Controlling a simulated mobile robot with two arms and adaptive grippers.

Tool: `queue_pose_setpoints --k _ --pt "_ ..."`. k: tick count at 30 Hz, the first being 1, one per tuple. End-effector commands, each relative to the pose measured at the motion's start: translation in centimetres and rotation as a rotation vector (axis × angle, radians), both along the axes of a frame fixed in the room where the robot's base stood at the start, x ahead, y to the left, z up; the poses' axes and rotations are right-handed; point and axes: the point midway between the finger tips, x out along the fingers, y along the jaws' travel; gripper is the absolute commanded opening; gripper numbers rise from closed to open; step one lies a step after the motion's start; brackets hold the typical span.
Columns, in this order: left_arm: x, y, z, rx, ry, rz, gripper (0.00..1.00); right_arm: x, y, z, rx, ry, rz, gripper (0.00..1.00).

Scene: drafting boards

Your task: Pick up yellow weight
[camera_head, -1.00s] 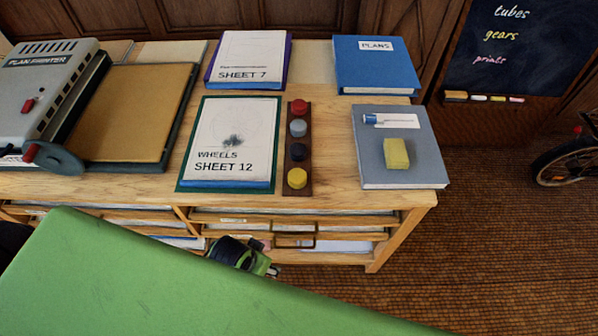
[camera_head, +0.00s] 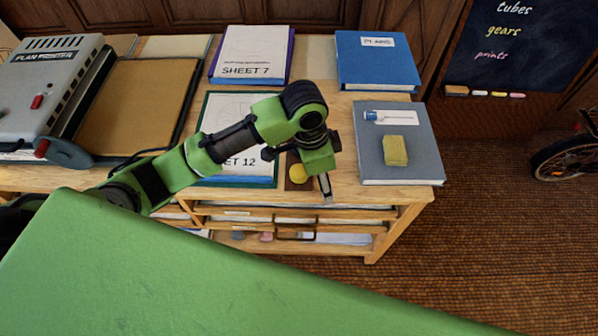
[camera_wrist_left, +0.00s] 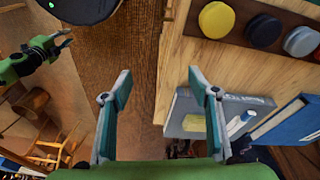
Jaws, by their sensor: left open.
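The yellow weight (camera_head: 297,173) sits at the near end of a dark wooden strip (camera_head: 294,186) on the table, partly covered by my left arm in the head view. In the left wrist view the yellow weight (camera_wrist_left: 216,19) is at the top, beside a black weight (camera_wrist_left: 263,30) and a grey one (camera_wrist_left: 301,41). My left gripper (camera_head: 325,192) is open and empty, just right of the yellow weight in the head view. Its spread fingers (camera_wrist_left: 161,88) are apart from the weight. My right gripper (camera_wrist_left: 62,39) shows small at the upper left of the wrist view.
A grey-blue book (camera_head: 400,171) with a yellow block (camera_head: 395,151) lies to the right. The blue PLANS book (camera_head: 375,66) is behind it. The Sheet 12 pad (camera_head: 250,107) lies beside the strip, under my arm. Bare table shows between strip and book.

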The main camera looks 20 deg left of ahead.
Motion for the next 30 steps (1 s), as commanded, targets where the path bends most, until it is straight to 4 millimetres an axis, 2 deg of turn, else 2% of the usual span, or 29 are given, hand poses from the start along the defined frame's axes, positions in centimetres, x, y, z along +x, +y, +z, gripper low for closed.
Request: queue_pose_setpoints --k 1,6,10,14,17,25,30 --pt "1.5 1.2 0.8 0.039 0.000 -0.009 0.55 0.0 0.1 0.0 0.001 0.000 0.000 0.27" --pt "4.3 4.6 3.1 0.129 0.034 -0.021 0.55 0.0 0.2 0.0 0.002 0.000 -0.001 0.27" --pt "5.6 6.4 4.4 0.168 0.051 -0.013 0.55 0.0 0.3 0.0 0.003 0.000 -0.002 0.27" --pt "6.0 7.2 4.8 0.183 0.062 -0.007 0.55 0.0 0.3 0.0 0.004 0.000 -0.002 0.27" --pt "6.0 7.3 3.8 0.185 0.067 -0.006 0.55 0.0 0.3 0.2 0.003 0.000 -0.001 0.27" --pt "5.9 7.2 -1.4 0.183 0.065 -0.007 0.55 0.1 0.3 1.0 0.003 -0.001 -0.001 0.27" --pt "6.0 7.2 -3.2 0.182 0.061 -0.007 0.55 0.1 0.3 1.1 0.003 -0.001 -0.001 0.27"
